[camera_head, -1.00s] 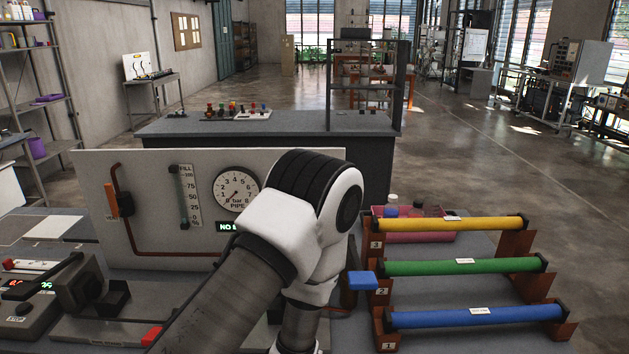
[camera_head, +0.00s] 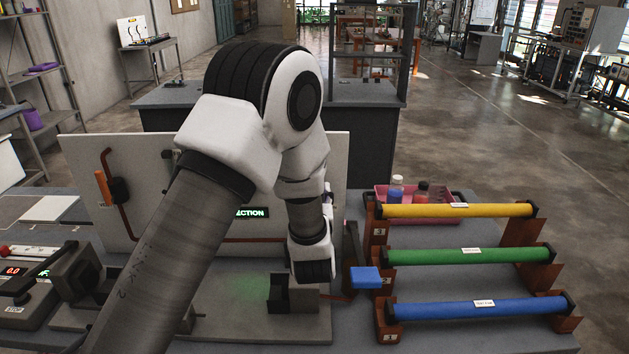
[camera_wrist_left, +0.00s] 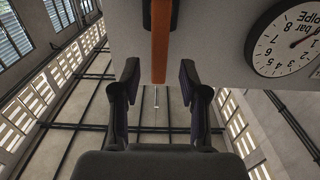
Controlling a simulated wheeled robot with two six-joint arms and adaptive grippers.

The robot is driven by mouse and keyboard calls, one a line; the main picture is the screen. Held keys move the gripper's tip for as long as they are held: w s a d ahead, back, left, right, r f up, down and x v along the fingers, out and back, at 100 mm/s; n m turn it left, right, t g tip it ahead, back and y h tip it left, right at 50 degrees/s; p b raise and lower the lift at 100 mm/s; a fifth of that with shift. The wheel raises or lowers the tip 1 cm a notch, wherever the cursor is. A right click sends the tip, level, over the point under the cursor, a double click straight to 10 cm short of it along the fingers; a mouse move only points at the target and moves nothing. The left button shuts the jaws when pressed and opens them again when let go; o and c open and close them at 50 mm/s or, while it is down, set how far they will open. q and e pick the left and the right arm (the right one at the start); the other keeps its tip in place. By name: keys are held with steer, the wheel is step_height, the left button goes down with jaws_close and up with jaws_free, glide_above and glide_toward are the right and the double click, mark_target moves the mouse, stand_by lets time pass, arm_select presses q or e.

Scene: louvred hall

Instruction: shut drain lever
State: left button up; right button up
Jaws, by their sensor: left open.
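The drain lever appears to be the orange bar (camera_wrist_left: 160,42) at the top middle of the left wrist view. Its end lies between the fingertips in the picture, with a gap on each side; I cannot tell its depth. My left gripper (camera_wrist_left: 158,75) is open and empty. In the head view my arm hides this lever and nearly all of the gripper. The pipe gauge (camera_wrist_left: 288,40) is right of the lever, upside down. The grey panel (camera_head: 80,165) stands upright behind my arm. My right gripper is not in view.
Another orange lever (camera_head: 103,188) is on the panel's left. A lit green display (camera_head: 252,213) is partly covered by my arm. A rack with yellow (camera_head: 455,210), green (camera_head: 470,256) and blue tubes (camera_head: 480,309) stands at right. A control box (camera_head: 25,285) is at left.

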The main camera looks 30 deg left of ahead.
arm_select(q)
steer(key=shift+x, duration=1.85)
steer(key=shift+d, duration=0.15)
jaws_close()
